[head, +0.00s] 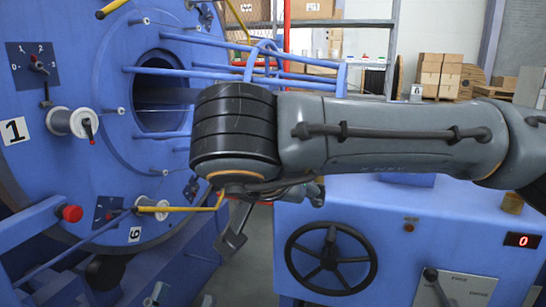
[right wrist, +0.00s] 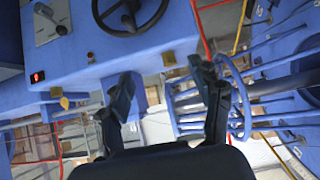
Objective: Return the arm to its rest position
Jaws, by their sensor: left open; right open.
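My right arm (head: 395,133) reaches in from the right across the head view, its dark wrist in front of the blue machine (head: 85,85). My right gripper (head: 272,213) is partly hidden behind that wrist. The right wrist view shows it (right wrist: 165,95) open, its two dark fingers apart with nothing between them. The blue console (head: 420,225) with its black handwheel (head: 331,258) is below the right arm. Of my left gripper (head: 181,298) only small grey parts seem to show at the bottom edge of the head view; it is open, and its arm is out of sight.
Blue rails (head: 190,72) and a yellow lever (head: 160,209) lie close to the right wrist. A white spool (head: 73,122) and a red button (head: 70,213) are on the left. A lever (head: 438,283) stands on the console. Shelving and boxes (head: 438,73) are at the back.

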